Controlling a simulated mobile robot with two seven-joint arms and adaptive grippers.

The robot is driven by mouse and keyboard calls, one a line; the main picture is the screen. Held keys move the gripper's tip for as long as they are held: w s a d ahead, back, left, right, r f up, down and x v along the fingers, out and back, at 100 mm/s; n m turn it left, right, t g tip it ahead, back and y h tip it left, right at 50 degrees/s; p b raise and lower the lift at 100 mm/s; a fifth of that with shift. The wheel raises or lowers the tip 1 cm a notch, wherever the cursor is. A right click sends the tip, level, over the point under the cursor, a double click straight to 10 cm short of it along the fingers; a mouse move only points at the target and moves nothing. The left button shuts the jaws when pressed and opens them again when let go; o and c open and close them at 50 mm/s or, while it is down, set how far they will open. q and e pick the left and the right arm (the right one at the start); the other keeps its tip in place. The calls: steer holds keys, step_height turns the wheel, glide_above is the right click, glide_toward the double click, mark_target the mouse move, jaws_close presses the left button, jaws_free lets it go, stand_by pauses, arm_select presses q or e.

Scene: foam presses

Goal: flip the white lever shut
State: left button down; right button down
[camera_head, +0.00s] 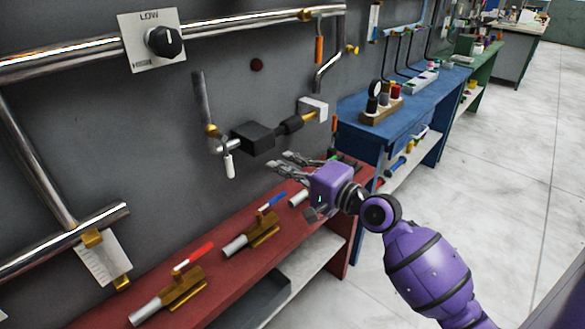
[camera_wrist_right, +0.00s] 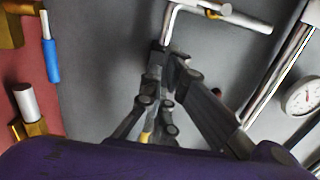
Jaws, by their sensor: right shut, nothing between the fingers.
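The white lever (camera_head: 229,165) hangs pointing down from a valve with a brass fitting (camera_head: 213,131) on the grey wall panel, below a short upright metal pipe (camera_head: 203,98). My right gripper (camera_head: 284,163) is shut and empty, to the right of the lever and apart from it, in front of the wall and above the red bench. In the right wrist view the dark fingers (camera_wrist_right: 166,62) point up the picture towards a metal pipe (camera_wrist_right: 245,20). I cannot tell for sure which part there is the white lever. My left gripper is not in view.
A black block (camera_head: 254,138) sticks out from the wall between lever and gripper. The red bench (camera_head: 215,276) below holds brass valves with a red handle (camera_head: 194,256) and a blue handle (camera_head: 272,201). A blue bench (camera_head: 345,125) stands to the right.

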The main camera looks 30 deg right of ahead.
mark_target(255, 152)
steer(key=x, duration=0.5)
steer(key=shift+w+a+r+p, duration=0.1)
steer(key=shift+a+p, duration=0.2)
steer(key=shift+a, duration=0.1)
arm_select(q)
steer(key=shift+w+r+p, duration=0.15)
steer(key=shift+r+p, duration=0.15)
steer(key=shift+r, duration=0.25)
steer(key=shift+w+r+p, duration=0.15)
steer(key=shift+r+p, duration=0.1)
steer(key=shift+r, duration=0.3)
arm_select(e)
steer(key=a, duration=0.3)
steer(key=shift+s+a, duration=0.15)
steer(key=shift+s, duration=0.25)
